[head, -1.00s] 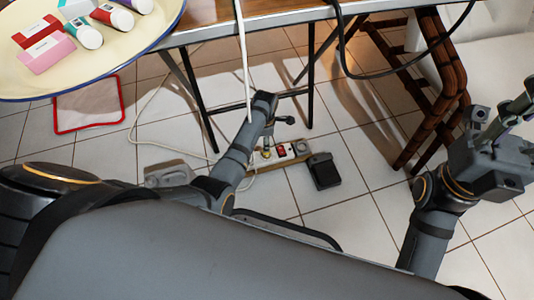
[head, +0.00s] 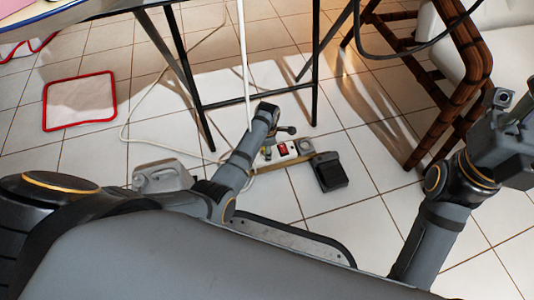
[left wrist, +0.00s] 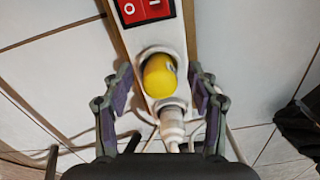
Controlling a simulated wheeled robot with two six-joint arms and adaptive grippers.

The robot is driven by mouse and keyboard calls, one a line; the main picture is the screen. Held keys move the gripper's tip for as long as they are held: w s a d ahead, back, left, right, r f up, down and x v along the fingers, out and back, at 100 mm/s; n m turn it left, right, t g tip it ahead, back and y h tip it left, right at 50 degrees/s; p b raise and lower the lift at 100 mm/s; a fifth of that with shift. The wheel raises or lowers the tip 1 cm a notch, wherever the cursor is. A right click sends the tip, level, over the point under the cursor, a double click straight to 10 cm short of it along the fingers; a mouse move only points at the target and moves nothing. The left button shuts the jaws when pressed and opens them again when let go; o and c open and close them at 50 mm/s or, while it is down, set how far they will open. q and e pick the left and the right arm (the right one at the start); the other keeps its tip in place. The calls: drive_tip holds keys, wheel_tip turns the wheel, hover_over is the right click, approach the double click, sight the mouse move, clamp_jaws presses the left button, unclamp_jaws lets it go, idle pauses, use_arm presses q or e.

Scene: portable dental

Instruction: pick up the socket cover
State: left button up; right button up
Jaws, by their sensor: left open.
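The yellow socket cover (left wrist: 160,75) sits in a round socket of the white power strip (left wrist: 155,25), in the middle of the left wrist view. In the head view the power strip (head: 292,151) lies on the floor, partly hidden by my left arm. My left gripper (left wrist: 160,92) is open, with one finger on each side of the cover and a visible gap to each. A white plug (left wrist: 172,127) sits in the socket just below the cover. My right gripper (head: 510,140) is at the right edge of the head view, its fingers cut off.
A red switch (left wrist: 145,8) is on the strip above the cover. A black pedal-like box (head: 330,172) lies right of the strip. A grey device (head: 162,177) stands left of my arm. Table legs (head: 316,70) and a wooden chair (head: 450,90) stand behind. White cables cross the tiles.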

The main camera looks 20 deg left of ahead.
use_arm(q)
drive_tip(key=shift+c, duration=0.5)
drive_tip(key=c, duration=0.9)
drive_tip(key=shift+c, duration=0.2)
